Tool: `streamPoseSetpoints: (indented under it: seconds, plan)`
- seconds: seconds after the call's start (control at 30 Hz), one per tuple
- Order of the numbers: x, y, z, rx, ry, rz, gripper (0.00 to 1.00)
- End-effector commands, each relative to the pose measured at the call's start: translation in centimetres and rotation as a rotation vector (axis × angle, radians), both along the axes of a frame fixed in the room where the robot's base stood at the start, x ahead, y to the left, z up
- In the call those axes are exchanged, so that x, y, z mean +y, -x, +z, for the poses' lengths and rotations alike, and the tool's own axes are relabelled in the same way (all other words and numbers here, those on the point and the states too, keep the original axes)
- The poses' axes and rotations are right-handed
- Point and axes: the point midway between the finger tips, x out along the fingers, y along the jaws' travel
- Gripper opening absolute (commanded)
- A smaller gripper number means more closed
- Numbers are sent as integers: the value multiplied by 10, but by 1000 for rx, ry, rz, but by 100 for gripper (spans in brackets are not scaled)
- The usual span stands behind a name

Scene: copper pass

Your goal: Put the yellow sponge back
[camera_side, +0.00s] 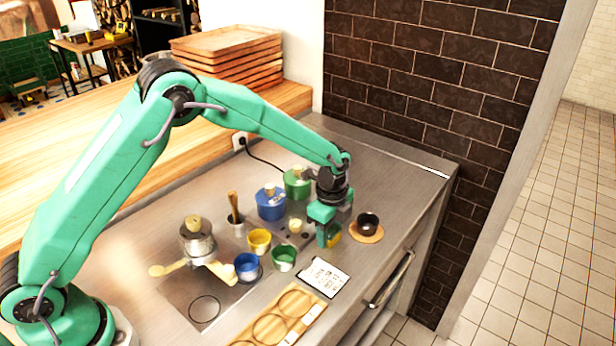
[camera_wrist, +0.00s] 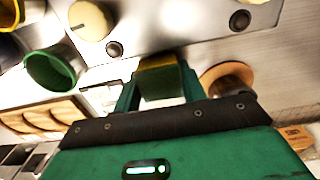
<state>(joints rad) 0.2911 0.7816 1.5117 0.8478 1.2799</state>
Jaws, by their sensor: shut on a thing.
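My gripper (camera_side: 328,236) is at the right part of the steel counter, low and pointing down, just left of a dark cup on a wooden coaster. It is shut on the yellow sponge (camera_side: 336,239), which shows as a small yellow patch beside the green fingers. In the wrist view, my gripper (camera_wrist: 160,88) has a finger on each side of the sponge (camera_wrist: 157,62), whose yellow edge shows above a dark green face. Most of the sponge is hidden by the fingers in the side view. I cannot tell whether it touches the counter.
The dark cup (camera_side: 368,221) stands close on the right. Green (camera_side: 284,259), blue (camera_side: 246,268) and yellow (camera_side: 259,243) cups stand left. A white card (camera_side: 324,277) lies in front. Blue (camera_side: 271,206) and green (camera_side: 297,185) canisters stand behind. A wooden board (camera_side: 272,329) lies at the front.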

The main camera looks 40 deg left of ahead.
Motion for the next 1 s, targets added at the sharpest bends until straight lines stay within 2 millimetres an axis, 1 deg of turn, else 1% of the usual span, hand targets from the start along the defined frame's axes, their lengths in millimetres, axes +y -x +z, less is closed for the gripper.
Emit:
streamPoseSetpoints:
  seconds: [0.27,0.3,0.37,0.4,0.77,0.87,1.0]
  plan:
    - [0,0,-3,0,0,0,20]
    - [0,0,-3,0,0,0,49]
    - [0,0,-3,0,0,0,61]
    - [0,0,-3,0,0,0,63]
    - [0,0,0,0,0,0,63]
    - [0,0,5,-1,0,0,63]
    - [0,-1,17,-3,1,0,63]
